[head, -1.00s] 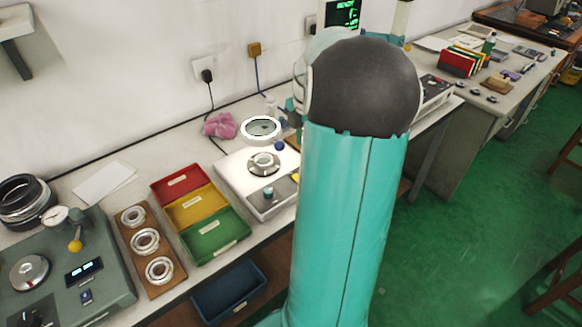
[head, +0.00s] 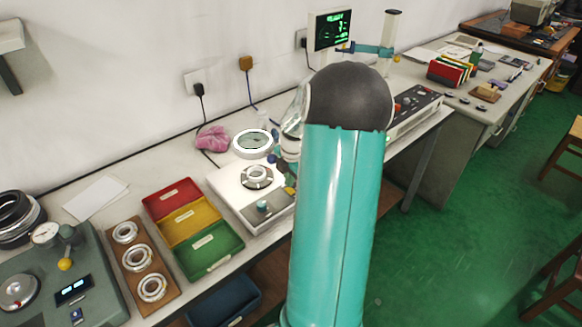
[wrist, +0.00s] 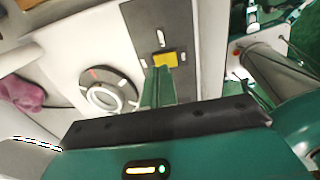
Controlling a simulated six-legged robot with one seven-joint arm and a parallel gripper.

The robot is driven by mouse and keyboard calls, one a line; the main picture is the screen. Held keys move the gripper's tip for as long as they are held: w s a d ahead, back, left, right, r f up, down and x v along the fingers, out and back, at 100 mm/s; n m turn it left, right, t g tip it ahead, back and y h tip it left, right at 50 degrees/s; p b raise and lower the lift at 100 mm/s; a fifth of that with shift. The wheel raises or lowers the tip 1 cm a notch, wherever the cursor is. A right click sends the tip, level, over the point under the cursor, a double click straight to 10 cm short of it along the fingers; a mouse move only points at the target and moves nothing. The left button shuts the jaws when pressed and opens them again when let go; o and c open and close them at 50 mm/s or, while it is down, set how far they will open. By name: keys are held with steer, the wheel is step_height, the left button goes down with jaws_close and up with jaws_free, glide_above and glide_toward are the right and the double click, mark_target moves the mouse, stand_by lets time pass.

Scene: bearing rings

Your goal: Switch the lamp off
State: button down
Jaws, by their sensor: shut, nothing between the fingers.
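The ring-shaped magnifier lamp (head: 253,144) stands over the back of a white box (head: 230,186) on the bench. In the wrist view the box's grey panel (wrist: 158,22) carries a yellow switch (wrist: 166,60). A silver bearing ring (wrist: 105,93) sits on the white top to its left. My gripper (wrist: 162,78) is shut and empty, its teal fingers pointing at the panel with tips just below the yellow switch. I cannot tell whether they touch it. In the head view my arm hides most of the gripper.
Red, yellow and green trays (head: 194,228) stand left of the box, beside a wooden board (head: 144,260) with bearing rings. A pink cloth (head: 212,138) lies behind. A grey instrument (head: 413,108) stands right of my arm.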

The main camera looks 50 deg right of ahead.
steer(key=shift+w+f, duration=0.1)
steer(key=shift+f, duration=0.85)
steer(key=shift+w, duration=0.1)
